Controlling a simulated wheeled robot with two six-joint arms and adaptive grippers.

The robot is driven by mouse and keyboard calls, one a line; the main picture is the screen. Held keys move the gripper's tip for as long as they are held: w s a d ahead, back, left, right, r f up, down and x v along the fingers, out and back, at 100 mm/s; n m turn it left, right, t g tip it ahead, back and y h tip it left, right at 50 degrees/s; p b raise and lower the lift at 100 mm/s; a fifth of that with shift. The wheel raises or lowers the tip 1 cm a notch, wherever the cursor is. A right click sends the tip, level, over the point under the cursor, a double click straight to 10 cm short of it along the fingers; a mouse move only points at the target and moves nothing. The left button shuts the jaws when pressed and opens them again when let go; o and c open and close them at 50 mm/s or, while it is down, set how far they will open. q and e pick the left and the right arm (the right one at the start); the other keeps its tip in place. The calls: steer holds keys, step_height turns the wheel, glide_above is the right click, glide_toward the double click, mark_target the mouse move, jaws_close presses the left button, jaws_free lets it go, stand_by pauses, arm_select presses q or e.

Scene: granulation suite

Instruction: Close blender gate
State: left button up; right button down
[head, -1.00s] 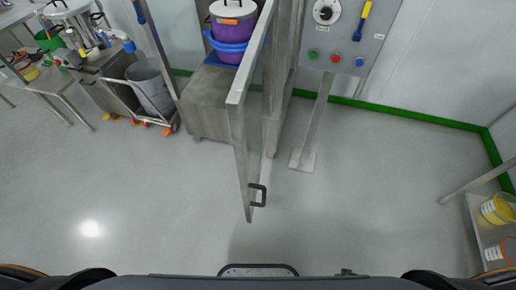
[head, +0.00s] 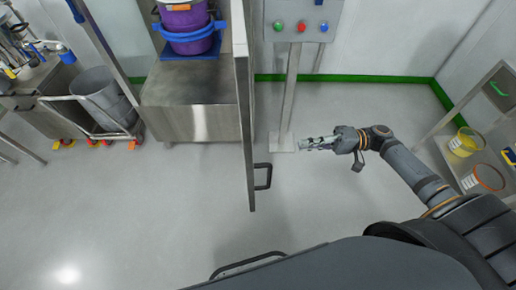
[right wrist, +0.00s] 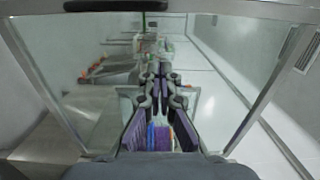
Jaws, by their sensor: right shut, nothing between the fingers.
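The blender gate (head: 243,130) stands open in the head view, seen almost edge-on as a tall metal-framed panel sticking out towards me. Its dark bar handle (head: 263,177) is on the right face near the free end. My right gripper (head: 308,144) is shut and empty, to the right of the handle, apart from it and pointing left towards the gate. In the right wrist view the shut gripper (right wrist: 160,72) is in front of a clear panel in a metal frame, with a dark bar (right wrist: 115,5) along the top edge. My left gripper is out of view.
A steel cabinet (head: 195,108) with a purple container (head: 184,16) stands left of the gate. A control post (head: 291,95) with coloured buttons stands behind my right gripper. A grey bin (head: 101,99) on a cart is left; a shelf with yellow tubs (head: 465,143) is right.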

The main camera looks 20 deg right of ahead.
steer(key=w+a, duration=0.2)
steer(key=a, duration=1.1)
steer(key=shift+w+a+p, duration=0.3)
steer(key=shift+w+p, duration=0.05)
steer(key=shift+p, duration=0.1)
